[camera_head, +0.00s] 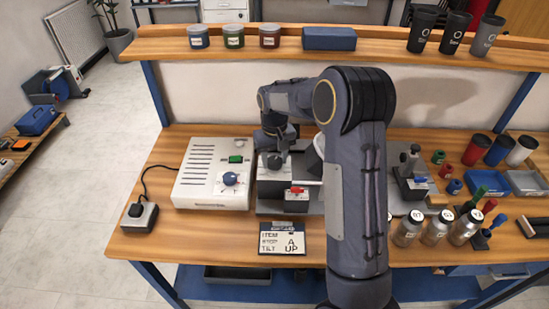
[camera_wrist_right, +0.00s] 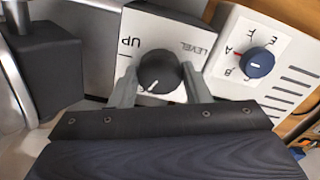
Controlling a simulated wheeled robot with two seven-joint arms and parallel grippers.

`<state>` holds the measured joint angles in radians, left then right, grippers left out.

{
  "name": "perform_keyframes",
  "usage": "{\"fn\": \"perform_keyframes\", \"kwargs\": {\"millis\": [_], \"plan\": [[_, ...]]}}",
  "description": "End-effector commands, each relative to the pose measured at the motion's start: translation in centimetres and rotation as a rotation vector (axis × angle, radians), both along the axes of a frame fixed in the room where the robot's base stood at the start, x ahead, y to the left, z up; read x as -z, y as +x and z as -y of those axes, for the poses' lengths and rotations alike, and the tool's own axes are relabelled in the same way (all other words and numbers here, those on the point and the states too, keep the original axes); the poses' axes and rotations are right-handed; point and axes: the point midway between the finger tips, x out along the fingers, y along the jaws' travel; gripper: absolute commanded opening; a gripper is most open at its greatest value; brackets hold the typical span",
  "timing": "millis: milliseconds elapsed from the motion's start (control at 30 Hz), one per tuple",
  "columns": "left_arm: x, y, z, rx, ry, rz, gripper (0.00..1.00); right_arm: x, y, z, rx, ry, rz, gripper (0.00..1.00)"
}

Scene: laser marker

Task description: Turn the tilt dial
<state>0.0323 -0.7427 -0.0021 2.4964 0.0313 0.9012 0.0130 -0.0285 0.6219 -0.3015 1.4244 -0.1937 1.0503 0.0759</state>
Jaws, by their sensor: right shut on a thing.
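The tilt dial is a round black knob (camera_wrist_right: 160,67) with a white pointer line, on a pale panel marked UP at its left and LEVEL at its right in the right wrist view. The pointer line slants toward the bottom of that view. My right gripper (camera_wrist_right: 159,82) has a finger on each side of the knob and is shut on it. In the head view my right gripper (camera_head: 279,143) reaches down over the grey fixture (camera_head: 269,188), and the arm hides part of it. A card (camera_head: 282,241) in front reads TILT UP. My left gripper is not in view.
Left of the fixture stands a white control box (camera_head: 207,190) with a blue dial (camera_head: 230,178). A shelf (camera_head: 370,52) runs behind. The front left tabletop is mostly clear.

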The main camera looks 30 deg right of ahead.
Motion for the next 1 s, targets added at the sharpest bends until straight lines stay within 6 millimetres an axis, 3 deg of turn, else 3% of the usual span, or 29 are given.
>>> {"fn": "perform_keyframes", "kwargs": {"millis": [1000], "plan": [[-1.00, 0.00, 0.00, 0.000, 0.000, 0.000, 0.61, -0.22, 0.12, 0.02, 0.930, -0.001, 0.005, 0.20]]}}
